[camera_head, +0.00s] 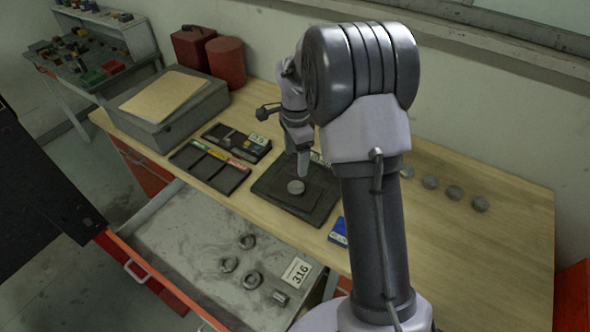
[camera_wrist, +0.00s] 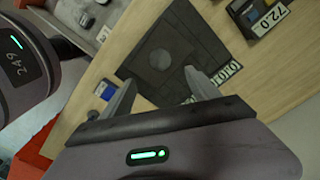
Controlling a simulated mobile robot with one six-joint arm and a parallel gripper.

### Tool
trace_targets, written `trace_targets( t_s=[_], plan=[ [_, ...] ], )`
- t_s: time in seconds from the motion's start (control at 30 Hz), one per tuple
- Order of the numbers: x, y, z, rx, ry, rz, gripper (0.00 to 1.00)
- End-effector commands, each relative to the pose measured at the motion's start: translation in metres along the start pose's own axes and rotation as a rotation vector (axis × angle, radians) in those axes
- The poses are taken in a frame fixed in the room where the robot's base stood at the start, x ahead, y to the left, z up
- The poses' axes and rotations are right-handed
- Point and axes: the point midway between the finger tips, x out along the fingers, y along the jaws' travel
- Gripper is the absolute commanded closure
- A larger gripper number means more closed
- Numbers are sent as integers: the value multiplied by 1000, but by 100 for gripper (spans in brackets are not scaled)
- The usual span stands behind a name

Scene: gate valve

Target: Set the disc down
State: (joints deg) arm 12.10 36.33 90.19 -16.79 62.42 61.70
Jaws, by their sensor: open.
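A small grey round disc (camera_head: 296,187) lies flat on a dark square plate (camera_head: 270,196) on the wooden bench. In the wrist view the disc (camera_wrist: 160,60) shows on the raised inner square of the plate (camera_wrist: 137,70), just beyond my fingertips. My gripper (camera_head: 303,172) points down over the plate, close to the disc. In the wrist view my gripper (camera_wrist: 160,78) is open, with a clear gap between its fingers and nothing held. My arm hides part of the bench to the right of the plate.
Several grey discs (camera_head: 454,193) lie in a row on the bench at the right. Dark trays (camera_head: 211,166) with tools and a blue box (camera_head: 339,231) stand near the plate. An open drawer (camera_head: 190,245) holds rings and a tag marked 316 (camera_head: 297,271).

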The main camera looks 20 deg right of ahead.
Motion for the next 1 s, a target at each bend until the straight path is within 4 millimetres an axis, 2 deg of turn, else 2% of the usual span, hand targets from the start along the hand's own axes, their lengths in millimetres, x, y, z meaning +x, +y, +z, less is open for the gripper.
trace_targets(
  t_s=[0.07, 0.17, 0.2, 0.27, 0.3, 0.4, 0.5, 0.6, 0.7, 0.93, 1.0],
  plan=[
    [-25, 7, 9, -53, -2, -29, 30],
    [-85, 37, 36, -229, -5, -114, 30],
    [-111, 58, 51, -326, -3, -159, 30],
    [-144, 95, 73, -479, 6, -230, 30],
    [-162, 121, 86, -584, 17, -280, 30],
    [-185, 188, 114, -828, 57, -396, 30],
    [-186, 237, 131, -1017, 103, -485, 30],
    [-180, 264, 140, -1130, 136, -537, 30],
    [-177, 273, 143, -1172, 150, -555, 30],
    [-176, 273, 143, -1174, 151, -555, 30],
    [-170, 273, 143, -1174, 151, -555, 30]
  ],
)
